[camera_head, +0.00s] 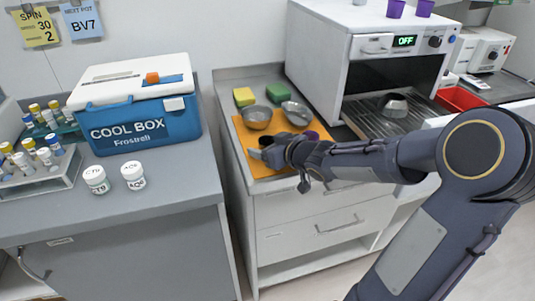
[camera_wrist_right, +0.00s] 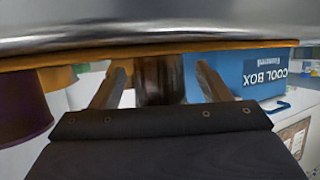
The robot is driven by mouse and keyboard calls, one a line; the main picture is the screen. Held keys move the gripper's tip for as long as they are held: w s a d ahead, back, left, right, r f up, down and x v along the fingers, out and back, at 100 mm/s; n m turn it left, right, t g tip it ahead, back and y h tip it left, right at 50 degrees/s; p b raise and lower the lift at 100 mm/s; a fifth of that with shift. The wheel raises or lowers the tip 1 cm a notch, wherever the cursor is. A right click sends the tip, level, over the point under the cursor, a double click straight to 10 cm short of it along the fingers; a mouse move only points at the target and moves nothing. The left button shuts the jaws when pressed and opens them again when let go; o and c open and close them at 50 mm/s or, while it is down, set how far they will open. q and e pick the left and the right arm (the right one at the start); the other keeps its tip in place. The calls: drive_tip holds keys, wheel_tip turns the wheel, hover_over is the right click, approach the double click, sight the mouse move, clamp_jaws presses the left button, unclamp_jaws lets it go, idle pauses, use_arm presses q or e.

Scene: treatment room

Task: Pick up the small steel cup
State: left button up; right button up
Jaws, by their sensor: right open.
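My right gripper (camera_head: 268,153) is low over the orange mat (camera_head: 243,132), at its front left part. In the right wrist view, which looks upside down, its two fingers (camera_wrist_right: 162,88) are spread apart. A dark, shiny, upright steel cup (camera_wrist_right: 160,78) shows between them; I cannot tell whether the fingers touch it. In the head view the cup is mostly hidden by the gripper. A steel bowl (camera_head: 257,117) stands behind the gripper on the mat, with a second steel bowl (camera_head: 297,112) to its right. My left gripper is not in view.
A purple cup (camera_wrist_right: 22,103) stands close beside the gripper. Yellow (camera_head: 244,96) and green (camera_head: 278,92) sponges lie at the back. A cool box (camera_head: 140,115) and two white jars stand on the left counter. An open oven (camera_head: 370,50) is at the right.

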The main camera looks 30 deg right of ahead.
drive_tip(key=shift+w, duration=0.1)
drive_tip(key=c, duration=1.1)
drive_tip(key=shift+o, duration=0.2)
